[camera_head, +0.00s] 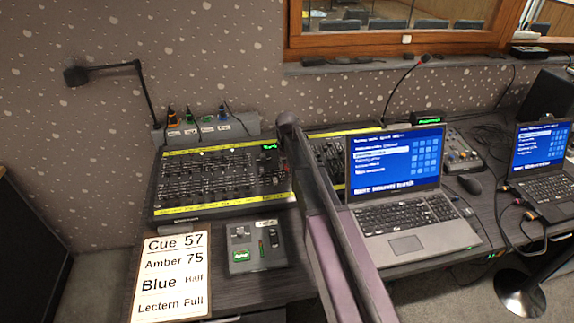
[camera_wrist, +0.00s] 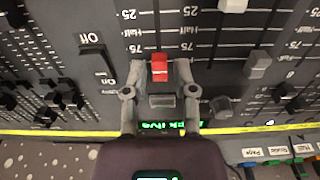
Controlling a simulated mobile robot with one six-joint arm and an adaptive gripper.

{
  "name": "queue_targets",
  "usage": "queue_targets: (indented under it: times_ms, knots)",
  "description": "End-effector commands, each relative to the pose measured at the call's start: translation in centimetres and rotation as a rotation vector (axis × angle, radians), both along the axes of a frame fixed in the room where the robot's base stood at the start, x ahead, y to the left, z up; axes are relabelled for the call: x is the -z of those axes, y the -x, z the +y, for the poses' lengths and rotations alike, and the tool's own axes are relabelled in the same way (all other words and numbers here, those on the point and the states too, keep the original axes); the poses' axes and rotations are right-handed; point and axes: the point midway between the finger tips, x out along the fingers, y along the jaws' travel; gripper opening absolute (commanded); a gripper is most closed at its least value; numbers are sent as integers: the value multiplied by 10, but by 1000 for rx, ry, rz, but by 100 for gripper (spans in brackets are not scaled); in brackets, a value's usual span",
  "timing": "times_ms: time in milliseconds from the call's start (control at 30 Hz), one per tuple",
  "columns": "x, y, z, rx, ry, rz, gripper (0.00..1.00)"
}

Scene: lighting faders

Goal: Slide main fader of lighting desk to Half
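The lighting desk (camera_head: 215,183) is a dark panel with many faders and yellow strips, left of centre in the head view. In the wrist view, which shows the desk upside down, a fader with a red cap (camera_wrist: 160,67) stands between the fingers of my gripper (camera_wrist: 161,72). The cap is past the 75 mark, on the side away from Half and 25. A finger lies on each side of it, with a visible gap, so the gripper looks open around the cap. In the head view my arm hides the desk's right edge; the fingers cannot be made out there.
A grey fader cap (camera_wrist: 257,65) is to the right and an Off/On switch (camera_wrist: 97,62) to the left. A cue card (camera_head: 170,275) and small control box (camera_head: 254,247) lie before the desk. A laptop (camera_head: 405,210) stands right of my arm; a gooseneck lamp (camera_head: 110,67) is behind.

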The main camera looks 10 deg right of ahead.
Motion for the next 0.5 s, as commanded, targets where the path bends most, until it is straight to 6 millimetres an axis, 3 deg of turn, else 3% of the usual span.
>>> queue_targets:
  times_ms: [100,200,233,500]
  knots:
    - [0,0,0,0,0,0,33]
    - [0,0,0,0,0,0,3]
    - [0,0,0,1,0,0,0]
    - [0,1,-1,1,0,0,0]
